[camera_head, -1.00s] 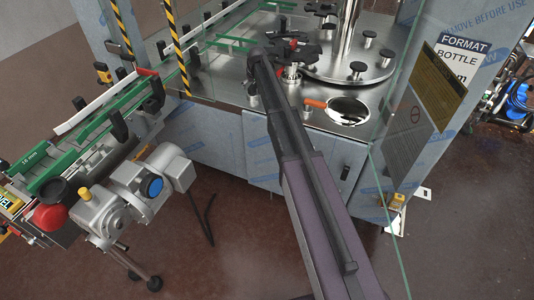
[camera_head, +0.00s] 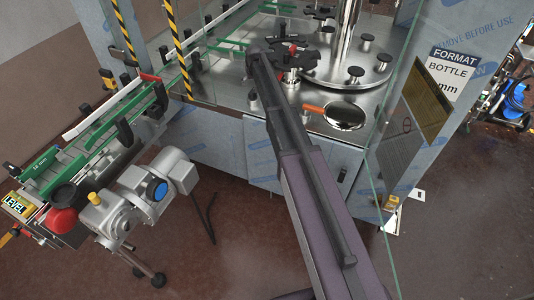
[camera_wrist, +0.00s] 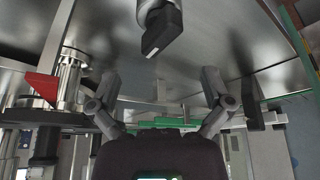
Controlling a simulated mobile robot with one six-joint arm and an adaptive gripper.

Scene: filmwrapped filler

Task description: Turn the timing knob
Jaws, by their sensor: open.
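In the wrist view, a black block-shaped handle (camera_wrist: 161,32) on a pale round collar juts from the steel plate, beyond my fingertips. It may be the timing knob; no label is readable. My gripper (camera_wrist: 160,95) is open, with its two grey fingers apart and nothing between them. The handle is ahead of the gap and apart from both fingers. In the head view my arm reaches over the steel machine deck (camera_head: 230,85). Its far end hides part of the dark fittings there, and the fingers cannot be made out clearly.
A red wedge (camera_wrist: 42,87) and steel posts stand left in the wrist view. A green-railed conveyor (camera_head: 100,125) runs left. A clear panel edge stands right.

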